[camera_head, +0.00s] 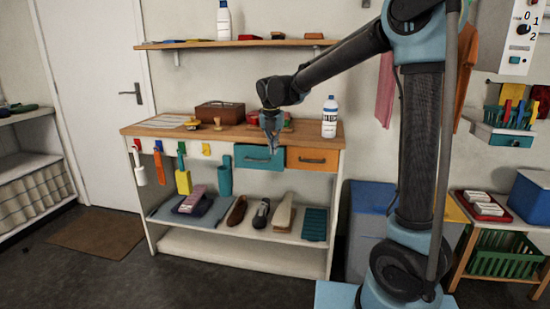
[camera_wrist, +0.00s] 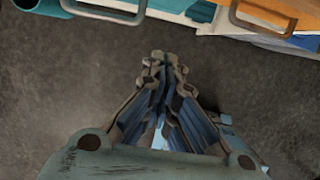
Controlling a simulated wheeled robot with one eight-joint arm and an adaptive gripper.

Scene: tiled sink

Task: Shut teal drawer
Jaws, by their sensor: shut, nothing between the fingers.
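An orange drawer (camera_head: 313,159) is just right of the teal one. A white bottle (camera_head: 329,118) stands on the bench top (camera_head: 180,131). Brushes and shoes line the shelf below. Tools hang at the left of the bench. Floor in front is clear.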

